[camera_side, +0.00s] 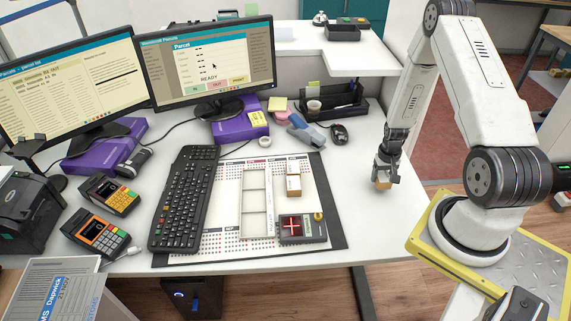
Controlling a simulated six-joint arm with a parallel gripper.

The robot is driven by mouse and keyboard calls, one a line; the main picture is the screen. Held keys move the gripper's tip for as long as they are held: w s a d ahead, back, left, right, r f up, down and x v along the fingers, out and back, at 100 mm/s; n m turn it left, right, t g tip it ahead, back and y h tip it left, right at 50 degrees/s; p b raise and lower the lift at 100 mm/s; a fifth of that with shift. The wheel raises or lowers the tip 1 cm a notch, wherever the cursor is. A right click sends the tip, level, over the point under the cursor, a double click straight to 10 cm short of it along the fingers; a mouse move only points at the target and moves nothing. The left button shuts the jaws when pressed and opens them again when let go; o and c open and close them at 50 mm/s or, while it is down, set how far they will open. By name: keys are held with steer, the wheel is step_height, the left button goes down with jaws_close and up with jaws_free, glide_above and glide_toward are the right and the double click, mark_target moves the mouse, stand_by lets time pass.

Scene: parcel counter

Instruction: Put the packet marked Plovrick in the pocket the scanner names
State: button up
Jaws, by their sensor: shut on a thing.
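My gripper (385,172) is at the right of the counter and is shut on a small tan packet (382,186), near the counter's right edge. Any marking on this packet is too small to read. A tan and white packet, or two together (293,184), lies on the desk mat right of the white pocket tray (269,212). The tray's pockets look empty, and any pocket names are unreadable. A small dark device with a red, cross-marked window (291,226) sits at the mat's lower right; I cannot tell whether it is the scanner. The right monitor (208,62) shows "Parcel" and "READY".
A black keyboard (184,200) lies left of the tray. Two card terminals (97,233) stand further left. A mouse (340,134), a stapler-like blue-grey item (305,131) and a black organiser (335,103) are behind. The counter between mat and gripper is clear.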

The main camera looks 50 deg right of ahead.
mark_target(382, 174)
steer(key=shift+f, duration=1.2)
steer(key=o, duration=1.3)
steer(key=shift+f, duration=0.15)
steer(key=shift+o, duration=0.2)
steer(key=shift+r, duration=0.2)
steer(key=shift+r, duration=5.95)
